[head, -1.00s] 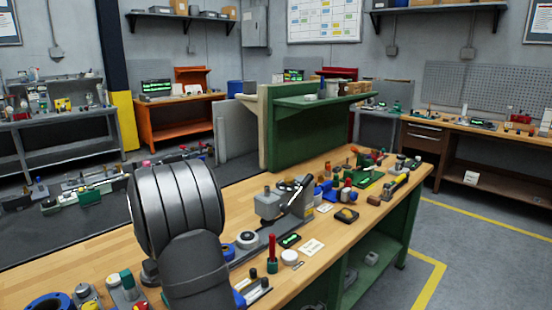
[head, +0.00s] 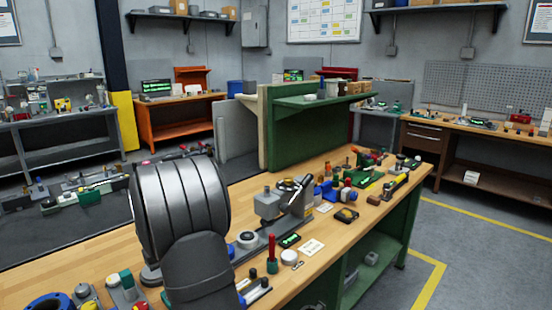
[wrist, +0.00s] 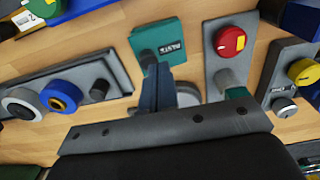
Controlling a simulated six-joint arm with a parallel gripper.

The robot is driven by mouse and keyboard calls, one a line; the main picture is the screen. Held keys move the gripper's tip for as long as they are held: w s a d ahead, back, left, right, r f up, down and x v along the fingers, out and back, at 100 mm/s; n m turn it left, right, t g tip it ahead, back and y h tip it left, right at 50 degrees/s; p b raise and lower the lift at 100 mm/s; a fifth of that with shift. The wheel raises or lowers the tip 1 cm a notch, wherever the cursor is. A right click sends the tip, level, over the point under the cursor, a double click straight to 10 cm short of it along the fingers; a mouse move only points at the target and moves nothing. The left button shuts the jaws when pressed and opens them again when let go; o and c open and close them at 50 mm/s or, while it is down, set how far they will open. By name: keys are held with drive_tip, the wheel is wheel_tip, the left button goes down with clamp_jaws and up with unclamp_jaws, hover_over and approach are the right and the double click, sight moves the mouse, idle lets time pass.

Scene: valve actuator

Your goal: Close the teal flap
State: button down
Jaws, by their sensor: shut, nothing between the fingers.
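In the wrist view, a teal flap (wrist: 162,42) with a dark label with light lettering sits at top centre. Its near part is partly covered by my gripper. A pale round part (wrist: 187,93) shows just right of my fingers. My gripper (wrist: 150,68) is shut and empty, its tips at or just short of the flap's near edge. I cannot tell whether they touch, nor how far the flap is open. In the head view my arm hides the gripper, and I cannot pick out the flap there.
In the wrist view, a red knob (wrist: 230,42) on a grey plate is close right, with a yellow knob (wrist: 305,72) beyond. A grey panel with a blue ring knob (wrist: 62,97) lies left. Bare wood shows between them. The head view shows a crowded workbench (head: 340,226).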

drive_tip(key=shift+s+a+r, duration=0.1)
drive_tip(key=shift+s+r, duration=0.05)
drive_tip(key=shift+r, duration=0.75)
drive_tip(key=shift+s+r, duration=0.1)
drive_tip(key=shift+r, duration=0.8)
drive_tip(key=shift+w+d+f, duration=0.2)
drive_tip(key=shift+f, duration=0.3)
drive_tip(key=shift+w+d+f, duration=0.25)
drive_tip(key=shift+f, duration=0.25)
drive_tip(key=shift+w+d+f, duration=0.2)
drive_tip(key=shift+f, duration=0.3)
drive_tip(key=shift+f, duration=0.2)
idle(0.9)
drive_tip(key=shift+f, duration=1.25)
